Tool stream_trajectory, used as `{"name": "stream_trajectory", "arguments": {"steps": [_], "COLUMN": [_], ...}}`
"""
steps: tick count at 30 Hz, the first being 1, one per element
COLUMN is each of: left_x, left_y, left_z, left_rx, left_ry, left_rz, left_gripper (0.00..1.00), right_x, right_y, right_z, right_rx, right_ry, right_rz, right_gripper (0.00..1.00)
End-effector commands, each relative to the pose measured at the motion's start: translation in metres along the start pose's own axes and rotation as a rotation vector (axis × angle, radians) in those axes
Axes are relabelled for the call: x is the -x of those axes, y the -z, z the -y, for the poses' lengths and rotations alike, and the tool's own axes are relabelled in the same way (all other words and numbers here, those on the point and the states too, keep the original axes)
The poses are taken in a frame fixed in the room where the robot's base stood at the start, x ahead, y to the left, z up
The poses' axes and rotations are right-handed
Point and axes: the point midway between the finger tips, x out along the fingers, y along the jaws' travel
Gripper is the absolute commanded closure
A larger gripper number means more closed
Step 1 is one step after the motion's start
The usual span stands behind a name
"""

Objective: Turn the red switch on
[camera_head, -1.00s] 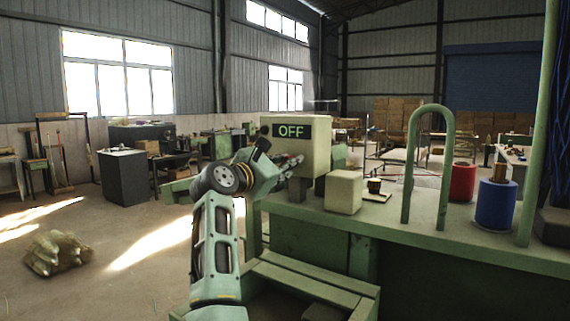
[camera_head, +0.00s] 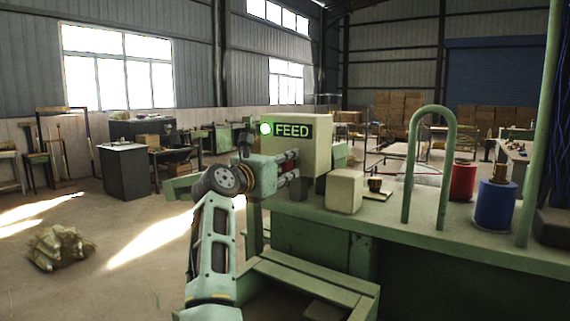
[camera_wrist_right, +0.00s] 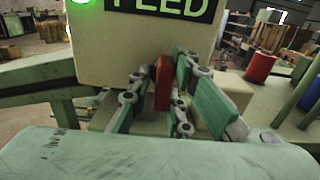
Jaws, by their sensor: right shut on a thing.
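The red switch (camera_wrist_right: 163,83) stands upright on the front of the cream control box in the right wrist view. The fingers of my right gripper (camera_wrist_right: 166,98) are on either side of it and shut on it. In the head view, my right gripper (camera_head: 287,168) is against the front of the control box (camera_head: 318,151), and the arm hides most of the switch. The box's display (camera_head: 293,130) reads FEED, and a green lamp (camera_head: 265,128) is lit beside it. My left gripper is not in view.
The box stands on a green machine bench (camera_head: 420,226). A smaller cream block (camera_head: 344,191), a green hoop (camera_head: 411,170), a red spool (camera_head: 462,182) and a blue spool (camera_head: 496,205) are to the right. A straw bundle (camera_head: 60,247) lies on the open floor at left.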

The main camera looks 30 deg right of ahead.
Motion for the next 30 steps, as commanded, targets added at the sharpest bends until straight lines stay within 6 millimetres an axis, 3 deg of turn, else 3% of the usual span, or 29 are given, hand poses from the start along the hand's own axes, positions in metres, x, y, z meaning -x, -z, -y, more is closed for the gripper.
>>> {"name": "stream_trajectory", "arguments": {"steps": [1,14,15,19,30], "left_x": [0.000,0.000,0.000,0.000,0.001], "left_y": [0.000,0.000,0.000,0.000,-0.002], "left_z": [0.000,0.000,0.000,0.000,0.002], "left_rx": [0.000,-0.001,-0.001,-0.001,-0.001], "left_ry": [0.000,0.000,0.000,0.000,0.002], "left_rz": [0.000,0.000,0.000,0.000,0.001], "left_gripper": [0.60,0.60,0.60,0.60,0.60], "right_x": [-0.001,-0.002,-0.002,-0.001,-0.001], "right_y": [0.008,0.008,0.008,0.006,-0.003], "right_z": [0.002,0.002,0.002,0.002,0.002], "right_rx": [0.010,0.018,0.018,0.016,0.011], "right_ry": [0.008,0.009,0.009,0.008,0.005], "right_rz": [-0.017,-0.016,-0.015,-0.012,-0.005], "right_gripper": [1.00,1.00,0.80,0.69,0.69]}}
